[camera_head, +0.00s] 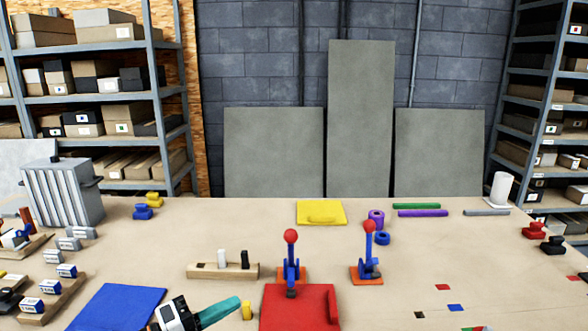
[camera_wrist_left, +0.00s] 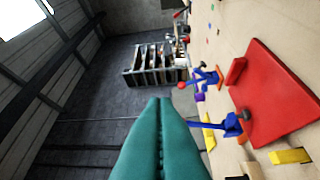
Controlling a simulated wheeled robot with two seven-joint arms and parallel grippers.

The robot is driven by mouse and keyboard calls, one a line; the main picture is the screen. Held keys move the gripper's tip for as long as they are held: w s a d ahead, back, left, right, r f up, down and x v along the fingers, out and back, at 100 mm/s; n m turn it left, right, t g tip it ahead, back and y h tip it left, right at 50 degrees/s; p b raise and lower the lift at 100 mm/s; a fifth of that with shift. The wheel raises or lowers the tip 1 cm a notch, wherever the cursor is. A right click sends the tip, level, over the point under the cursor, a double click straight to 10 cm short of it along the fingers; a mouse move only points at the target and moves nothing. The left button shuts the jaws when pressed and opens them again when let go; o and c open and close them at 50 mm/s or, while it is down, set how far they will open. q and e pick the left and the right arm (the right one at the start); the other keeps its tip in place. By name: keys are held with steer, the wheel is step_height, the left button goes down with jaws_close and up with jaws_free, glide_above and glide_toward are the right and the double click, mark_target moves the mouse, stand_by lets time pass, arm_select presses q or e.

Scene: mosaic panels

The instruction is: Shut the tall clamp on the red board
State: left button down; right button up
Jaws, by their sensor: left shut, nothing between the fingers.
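The red board (camera_head: 297,304) lies at the front middle of the table; it also shows in the left wrist view (camera_wrist_left: 275,95). A blue clamp (camera_head: 291,272) on an orange base stands at its back edge. Its lever is upright with a red ball on top, and its dark tip is by the board's edge. In the left wrist view this clamp (camera_wrist_left: 229,126) is partly hidden by my fingers. A second similar clamp (camera_head: 368,262) stands behind and right, lever also upright. My left gripper (camera_head: 236,302), with teal fingers, is shut and empty, left of the red board, apart from the clamp.
A yellow block (camera_head: 247,310) lies between my left gripper and the red board. A blue board (camera_head: 118,306) lies left, a wooden holder (camera_head: 205,271) behind the gripper. A yellow board (camera_head: 320,207) and purple and blue rings (camera_head: 382,239) lie farther back. The table's right middle is mostly clear.

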arm_select(q)
steer(key=s+a+r+n+t+y, duration=0.25)
steer(key=a+n+t+y, duration=0.7)
steer(key=n, duration=0.75)
steer(key=s+a+f+n+g+y, duration=0.2)
steer(key=a+f+n+y, duration=0.1)
steer(key=f+n+y, duration=0.25)
steer(key=s+a+f+n+g+y, duration=0.2)
steer(key=f+n+g+y, duration=0.15)
steer(key=f+n, duration=0.2)
steer(key=s+d+f+g+h, duration=0.25)
steer(key=s+f+g, duration=0.35)
steer(key=s+f, duration=0.3)
steer(key=s+d+f+g+h, duration=0.1)
steer(key=s+d+f+g, duration=0.45)
steer(key=s, duration=0.55)
step_height(320, 180, down, 29)
steer(key=s+a+g+b, duration=0.1)
steer(key=s+a+g, duration=0.1)
steer(key=s+a+f+b, duration=0.1)
steer(key=s+a+f, duration=0.1)
steer(key=s+f, duration=1.3)
steer(key=shift+s+a+f+g, duration=0.35)
steer(key=shift+f, duration=0.1)
